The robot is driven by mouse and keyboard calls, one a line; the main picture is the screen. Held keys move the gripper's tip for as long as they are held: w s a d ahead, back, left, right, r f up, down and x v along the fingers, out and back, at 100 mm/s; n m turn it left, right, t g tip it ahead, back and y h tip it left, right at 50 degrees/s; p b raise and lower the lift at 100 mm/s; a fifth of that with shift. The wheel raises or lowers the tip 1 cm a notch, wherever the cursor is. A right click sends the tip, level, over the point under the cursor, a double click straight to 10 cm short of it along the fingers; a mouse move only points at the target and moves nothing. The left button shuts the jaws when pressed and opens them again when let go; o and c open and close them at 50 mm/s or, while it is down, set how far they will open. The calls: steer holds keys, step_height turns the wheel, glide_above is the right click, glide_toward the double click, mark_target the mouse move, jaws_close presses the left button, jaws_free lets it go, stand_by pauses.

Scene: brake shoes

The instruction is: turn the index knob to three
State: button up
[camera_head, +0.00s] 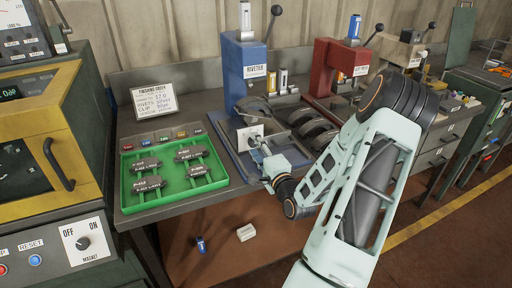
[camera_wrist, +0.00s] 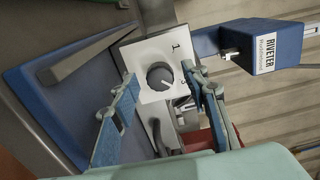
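The index knob (camera_wrist: 158,74) is a round dark grey knob on a white plate (camera_wrist: 150,50) in the wrist view. A pale pointer line on it points to the lower right of the picture. A "1" shows on the plate's upper right; another mark right of the knob is partly hidden by a finger. My gripper (camera_wrist: 160,80) is open, its blue fingers on either side of the knob with visible gaps. In the head view the plate (camera_head: 243,135) stands at the front of the blue riveter (camera_head: 246,70), and my gripper (camera_head: 262,146) is close before it, hiding the knob.
Curved shoes and a red press (camera_head: 335,65) stand right of the riveter. A sign card (camera_head: 155,100) stands behind the tray. A yellow-framed machine with a magnet switch (camera_head: 84,242) is at left.

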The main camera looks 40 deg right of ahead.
steer(key=v, duration=1.2)
stand_by(0.3)
